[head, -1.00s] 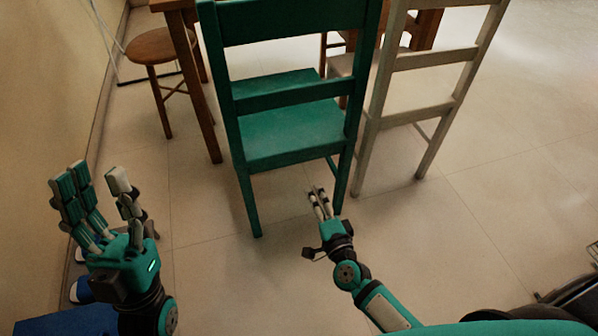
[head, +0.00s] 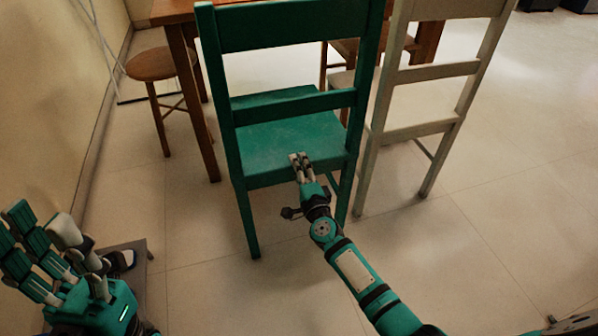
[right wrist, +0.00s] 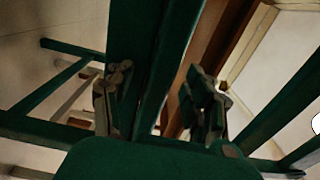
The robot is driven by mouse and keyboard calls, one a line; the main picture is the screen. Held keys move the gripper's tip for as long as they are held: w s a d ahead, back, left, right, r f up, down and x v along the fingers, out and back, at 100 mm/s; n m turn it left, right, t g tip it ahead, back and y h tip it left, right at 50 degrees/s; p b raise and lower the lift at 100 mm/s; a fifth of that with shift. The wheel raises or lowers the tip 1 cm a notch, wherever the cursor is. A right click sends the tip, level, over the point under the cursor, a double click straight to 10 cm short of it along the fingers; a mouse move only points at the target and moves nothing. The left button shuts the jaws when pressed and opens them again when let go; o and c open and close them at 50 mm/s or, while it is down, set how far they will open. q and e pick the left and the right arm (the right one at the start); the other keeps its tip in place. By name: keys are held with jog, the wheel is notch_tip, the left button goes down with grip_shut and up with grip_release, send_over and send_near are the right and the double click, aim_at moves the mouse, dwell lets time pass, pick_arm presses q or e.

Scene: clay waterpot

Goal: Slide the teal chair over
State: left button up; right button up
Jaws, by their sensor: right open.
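The teal chair (head: 290,130) stands upright with its back towards me in the middle of the head view. My right gripper (head: 301,163) is open at the back edge of its seat, below the lower back slat. In the right wrist view, green chair parts (right wrist: 150,60) show between and beyond the spread fingers of this gripper (right wrist: 158,105). I cannot tell whether the fingers touch the chair. My left gripper (head: 45,238) is at the lower left corner, fingers apart and empty, away from the chair.
A pale chair (head: 420,95) stands close on the teal chair's right. A wooden table (head: 175,12) is behind, with a round stool (head: 155,65) to the left. A wall (head: 45,100) runs along the left. The floor (head: 520,180) at right is clear.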

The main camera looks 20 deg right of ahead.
jog(key=shift+w, duration=0.7)
grip_shut()
